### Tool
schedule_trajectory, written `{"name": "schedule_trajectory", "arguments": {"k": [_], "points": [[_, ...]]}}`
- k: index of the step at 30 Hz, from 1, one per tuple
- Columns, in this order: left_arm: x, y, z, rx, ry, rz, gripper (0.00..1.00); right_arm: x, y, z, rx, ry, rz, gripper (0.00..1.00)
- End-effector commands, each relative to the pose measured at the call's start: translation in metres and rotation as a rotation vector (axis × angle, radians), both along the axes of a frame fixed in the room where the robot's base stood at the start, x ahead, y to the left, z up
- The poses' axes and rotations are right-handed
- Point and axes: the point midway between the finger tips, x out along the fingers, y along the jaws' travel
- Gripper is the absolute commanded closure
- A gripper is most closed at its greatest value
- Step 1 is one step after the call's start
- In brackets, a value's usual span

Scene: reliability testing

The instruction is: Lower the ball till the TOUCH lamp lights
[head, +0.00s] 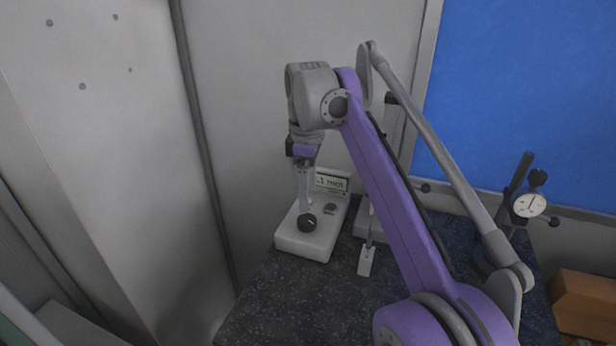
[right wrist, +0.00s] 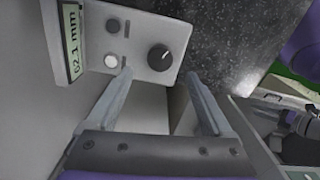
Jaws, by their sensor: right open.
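The control box (head: 291,237) is pale, with a lit readout (head: 331,183) and a black knob (head: 307,223) near its front. In the right wrist view the readout (right wrist: 72,42) shows 62.1 mm. The knob (right wrist: 159,57) has a white pointer line. A dark round part (right wrist: 113,25) and a pale round part (right wrist: 111,61) sit beside small labels too small to read; I cannot tell which is the TOUCH lamp. My right gripper (head: 307,204) is open above the knob, and its fingertips (right wrist: 160,74) appear apart on either side. The ball is not visible. My left gripper is out of view.
A dial gauge (head: 528,205) on a dark stand is at the right. A wooden block (head: 585,304) is at the lower right. The dark speckled surface (head: 290,303) is clear in front.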

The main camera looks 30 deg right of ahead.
Motion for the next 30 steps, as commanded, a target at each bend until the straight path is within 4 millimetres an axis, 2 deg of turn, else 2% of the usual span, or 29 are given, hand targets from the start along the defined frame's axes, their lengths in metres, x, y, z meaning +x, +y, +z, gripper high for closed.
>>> {"name": "schedule_trajectory", "arguments": {"k": [3, 9, 30], "points": [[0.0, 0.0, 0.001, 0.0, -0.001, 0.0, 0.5, 0.0, 0.0, 0.019, 0.0, 0.0, 0.0, 0.15], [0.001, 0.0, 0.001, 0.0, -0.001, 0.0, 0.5, 0.0, 0.0, 0.034, 0.0, 0.0, 0.0, 0.15], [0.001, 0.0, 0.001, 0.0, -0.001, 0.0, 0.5, 0.0, 0.0, 0.036, 0.0, 0.0, 0.0, 0.15]]}}
